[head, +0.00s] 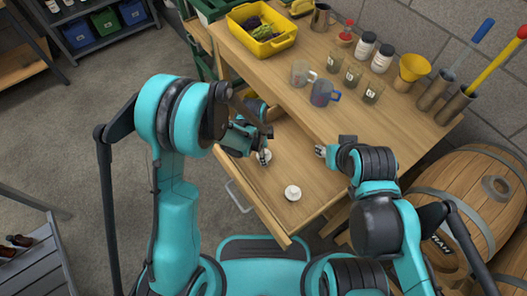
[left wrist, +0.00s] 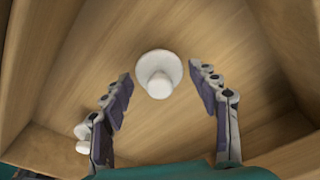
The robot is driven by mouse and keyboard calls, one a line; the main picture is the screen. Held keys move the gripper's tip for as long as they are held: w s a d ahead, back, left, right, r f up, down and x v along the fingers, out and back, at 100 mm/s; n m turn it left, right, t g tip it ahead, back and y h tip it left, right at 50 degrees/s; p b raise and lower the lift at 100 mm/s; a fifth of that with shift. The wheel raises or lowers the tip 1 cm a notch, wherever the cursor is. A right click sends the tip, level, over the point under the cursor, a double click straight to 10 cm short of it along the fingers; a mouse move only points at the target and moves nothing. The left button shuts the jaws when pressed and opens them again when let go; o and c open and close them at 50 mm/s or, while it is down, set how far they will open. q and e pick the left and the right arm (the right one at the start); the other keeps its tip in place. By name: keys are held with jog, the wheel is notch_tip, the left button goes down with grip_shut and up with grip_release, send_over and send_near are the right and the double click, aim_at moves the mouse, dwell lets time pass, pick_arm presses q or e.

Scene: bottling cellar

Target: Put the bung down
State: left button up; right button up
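A white bung (left wrist: 158,75) stands on the wooden floor of the open drawer, its narrower end toward the left wrist camera. My left gripper (left wrist: 168,100) is open, its fingers spread on either side of this bung with a gap to each. In the head view the left gripper (head: 262,146) is low over the drawer, partly hiding a white bung (head: 265,157). Another white bung (head: 292,193) stands in the drawer nearer the front corner; a white piece (left wrist: 82,138) also shows at the lower left of the wrist view. My right gripper (head: 322,151) is by the table edge; its fingers are too small to judge.
The drawer (head: 270,215) is pulled out from the wooden table (head: 300,115). The table holds a yellow crate (head: 262,47), several cups, jars and a yellow funnel (head: 410,70). The drawer floor is bare around the bungs.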

pick_arm(q)
jog(key=shift+r, duration=0.1)
jog(key=shift+r+p, duration=0.35)
jog(key=shift+r, duration=0.05)
notch_tip(320, 180, up, 11)
jog(key=a+p, duration=0.1)
jog(key=p, duration=0.3)
jog(key=shift+a+r, duration=0.2)
jog(key=shift+a, duration=0.05)
jog(key=s+a+r+n+t, duration=0.3)
jog(key=s+a+r+n, duration=0.3)
jog(key=a+r+n, duration=0.2)
jog(key=s+a+r+n+t+y, duration=0.1)
jog(key=s+a+r+n+t, duration=0.3)
jog(key=s+a+r+n, duration=0.2)
notch_tip(320, 180, up, 2)
jog(key=a+n, duration=0.2)
jog(key=n, duration=0.1)
jog(key=shift+s+a+n, duration=0.2)
jog(key=shift+n, duration=0.1)
jog(key=shift+r, duration=0.1)
